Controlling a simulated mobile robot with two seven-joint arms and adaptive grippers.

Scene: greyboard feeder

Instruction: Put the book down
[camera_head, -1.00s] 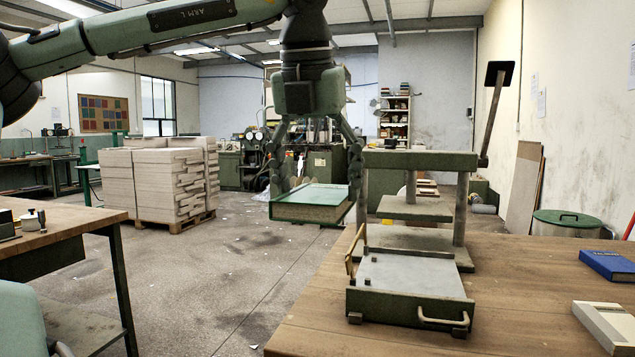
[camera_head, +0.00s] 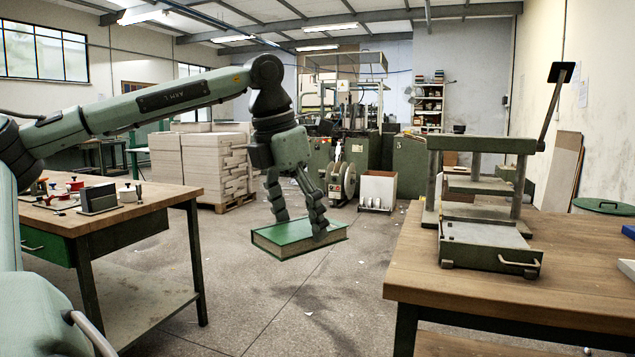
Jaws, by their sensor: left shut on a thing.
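A green book (camera_head: 298,238) with pale page edges hangs roughly level above the open floor, between two workbenches. The book touches neither bench. My right gripper is not in view.
The right wooden bench (camera_head: 455,276) carries a green press (camera_head: 483,144) with a handled tray (camera_head: 487,245). The left bench (camera_head: 150,208) holds small tools and a dark block. Pallet stacks (camera_head: 215,165), a white box (camera_head: 378,190) and machines stand behind. Grey floor lies between the benches.

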